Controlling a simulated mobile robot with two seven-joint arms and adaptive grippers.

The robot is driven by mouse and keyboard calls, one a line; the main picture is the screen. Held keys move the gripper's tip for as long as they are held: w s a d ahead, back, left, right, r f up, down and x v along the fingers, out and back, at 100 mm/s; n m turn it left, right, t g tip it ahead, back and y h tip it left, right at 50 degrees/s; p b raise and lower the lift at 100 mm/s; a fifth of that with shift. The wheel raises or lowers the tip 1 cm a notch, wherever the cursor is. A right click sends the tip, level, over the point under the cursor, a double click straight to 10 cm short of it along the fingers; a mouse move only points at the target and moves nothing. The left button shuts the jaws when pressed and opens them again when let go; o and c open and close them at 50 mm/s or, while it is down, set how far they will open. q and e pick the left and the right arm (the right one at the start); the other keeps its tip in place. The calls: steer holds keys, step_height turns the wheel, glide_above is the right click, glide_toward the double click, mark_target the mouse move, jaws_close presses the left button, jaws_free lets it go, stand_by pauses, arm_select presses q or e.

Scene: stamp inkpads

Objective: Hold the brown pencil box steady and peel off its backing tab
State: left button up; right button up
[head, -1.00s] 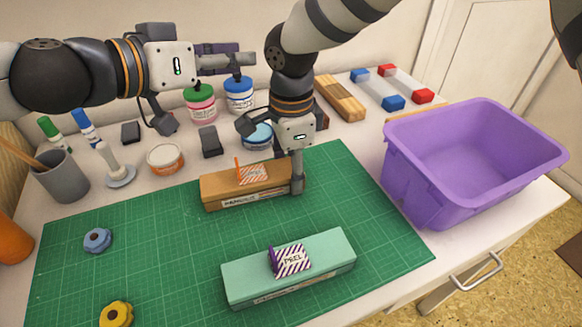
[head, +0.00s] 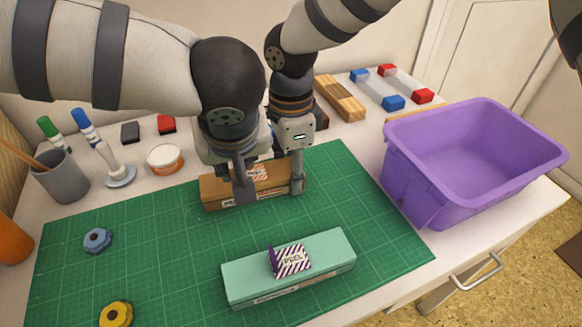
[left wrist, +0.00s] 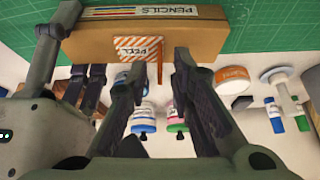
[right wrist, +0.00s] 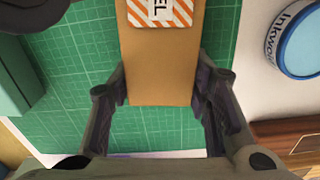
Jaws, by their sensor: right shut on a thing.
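The brown pencil box (head: 272,188) lies on the green mat's far part. Its orange-striped "PEEL" label (left wrist: 137,47) and raised orange tab (left wrist: 160,63) show in the left wrist view, and the label shows partly in the right wrist view (right wrist: 163,12). My right gripper (right wrist: 158,90) is shut on the box's right end, one finger on each long side. My left gripper (left wrist: 156,78) is open above the box, pointing down, its fingers apart near the tab with nothing between them touching. In the head view, my left gripper (head: 247,180) hides part of the label and the tab.
A teal box (head: 320,272) with a purple-striped label lies nearer on the mat (head: 170,250). A purple bin (head: 410,185) stands at right. A grey cup (head: 62,178), a stamp (head: 118,174) and an orange-banded jar (head: 165,158) stand at left. Blue and yellow knobs lie on the mat.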

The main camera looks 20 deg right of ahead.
arm_select(q)
steer(key=shift+x, duration=1.2)
steer(key=shift+s+f, duration=0.1)
jaws_close()
steer(key=shift+f, duration=0.1)
